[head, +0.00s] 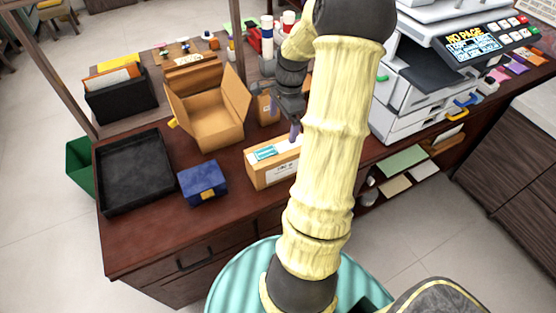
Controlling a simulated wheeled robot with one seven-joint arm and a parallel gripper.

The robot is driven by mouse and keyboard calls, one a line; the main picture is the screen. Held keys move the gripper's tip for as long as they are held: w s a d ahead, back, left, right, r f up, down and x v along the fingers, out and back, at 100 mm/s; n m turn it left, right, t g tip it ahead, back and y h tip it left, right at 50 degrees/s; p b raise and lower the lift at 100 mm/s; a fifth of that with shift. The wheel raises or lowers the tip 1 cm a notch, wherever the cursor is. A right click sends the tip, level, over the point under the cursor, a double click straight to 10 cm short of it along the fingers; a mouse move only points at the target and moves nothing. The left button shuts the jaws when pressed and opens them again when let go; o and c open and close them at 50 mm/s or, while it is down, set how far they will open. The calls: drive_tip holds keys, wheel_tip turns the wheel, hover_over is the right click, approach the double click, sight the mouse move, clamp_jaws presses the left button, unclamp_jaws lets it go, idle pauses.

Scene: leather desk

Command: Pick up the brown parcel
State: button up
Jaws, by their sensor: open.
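The brown parcel (263,174) is a closed cardboard box with a teal label on top and a white label on its front. It lies on the desk (150,240), left of my arm, which hides its right end. My gripper (285,119) is just behind and above the parcel, partly hidden by my arm. It is open, with one purple-tipped finger close to the parcel's top back edge. I cannot tell whether that finger touches it. Nothing shows between the jaws.
An open cardboard box (208,118) stands behind the parcel. A small blue box (203,183) and black tray (134,172) are to the left. A black file holder (122,100) stands behind the tray. A white printer (410,100) is at right. The desk's front left is clear.

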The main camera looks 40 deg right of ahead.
sight(279, 148)
drive_tip(key=f, duration=0.3)
drive_tip(key=a+f, duration=0.1)
drive_tip(key=f, duration=0.7)
drive_tip(key=shift+w+a, duration=0.15)
drive_tip(key=shift+w, duration=0.05)
drive_tip(key=shift+w+a+f+p, duration=0.15)
drive_tip(key=shift+f+p, duration=0.2)
drive_tip(key=shift+f, duration=1)
drive_tip(key=shift+s+a+f+p, duration=0.1)
drive_tip(key=shift+f+p, duration=0.25)
drive_tip(key=shift+f, duration=0.95)
drive_tip(key=c, duration=1.2)
